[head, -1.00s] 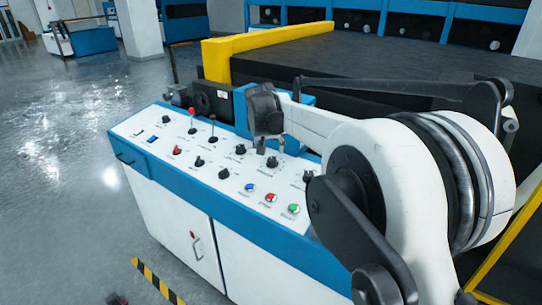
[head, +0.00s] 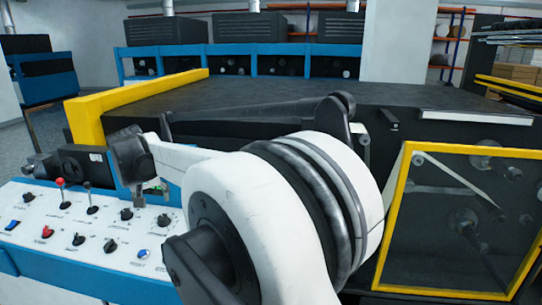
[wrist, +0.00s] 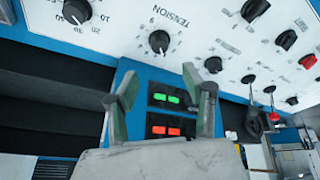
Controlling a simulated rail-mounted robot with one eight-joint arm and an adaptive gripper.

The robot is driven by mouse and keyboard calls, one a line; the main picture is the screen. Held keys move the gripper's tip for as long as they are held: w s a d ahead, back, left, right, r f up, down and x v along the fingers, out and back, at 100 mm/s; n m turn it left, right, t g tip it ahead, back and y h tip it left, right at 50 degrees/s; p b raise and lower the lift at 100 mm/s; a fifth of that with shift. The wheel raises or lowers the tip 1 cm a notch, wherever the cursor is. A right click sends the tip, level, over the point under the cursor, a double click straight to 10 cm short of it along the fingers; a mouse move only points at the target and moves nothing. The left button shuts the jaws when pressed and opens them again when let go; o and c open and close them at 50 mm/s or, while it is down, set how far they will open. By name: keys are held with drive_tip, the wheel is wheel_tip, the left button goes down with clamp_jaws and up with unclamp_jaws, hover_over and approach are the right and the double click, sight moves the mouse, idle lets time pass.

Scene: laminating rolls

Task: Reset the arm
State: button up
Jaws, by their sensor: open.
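My white arm with black joints reaches across the front of the head view. My gripper (head: 151,190) hangs at its far end, over the back edge of the white control panel (head: 62,235). In the wrist view my gripper (wrist: 158,95) has its two fingers spread apart, with nothing between them. I cannot tell whether the fingers touch anything.
Levers with red and black knobs (head: 60,183) stand on the panel near my gripper. A yellow rail (head: 150,88) edges the dark machine bed (head: 300,95) behind. A yellow-framed guard (head: 458,230) covers rollers at right. Blue-fronted machines line the back.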

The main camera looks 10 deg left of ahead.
drive_tip(key=w+d+r+m, duration=0.1)
drive_tip(key=d+r, duration=0.2)
drive_tip(key=d, duration=0.7)
drive_tip(key=w+d+r+m, duration=0.15)
drive_tip(key=d+r, duration=0.25)
drive_tip(key=d, duration=0.6)
drive_tip(key=w+d+r, duration=0.1)
drive_tip(key=d+r, duration=0.2)
drive_tip(key=d, duration=0.7)
drive_tip(key=s+d+r+m+t+h, duration=0.1)
drive_tip(key=s+d, duration=0.2)
drive_tip(key=d, duration=0.8)
drive_tip(key=s+d+r+m, duration=0.1)
drive_tip(key=s+d, duration=0.3)
drive_tip(key=d, duration=0.6)
drive_tip(key=s+d+f+m, duration=0.1)
drive_tip(key=s+d+f, duration=0.2)
drive_tip(key=s+d, duration=0.3)
drive_tip(key=s+d+f+m+t+h, duration=0.1)
drive_tip(key=s+d+f, duration=0.3)
drive_tip(key=s+d, duration=0.3)
drive_tip(key=s+d+f+m, duration=0.1)
drive_tip(key=s+d+f, duration=0.3)
drive_tip(key=s+d, duration=0.2)
drive_tip(key=shift+s+d, duration=0.2)
drive_tip(key=shift+d, duration=0.25)
drive_tip(key=shift+m, duration=0.25)
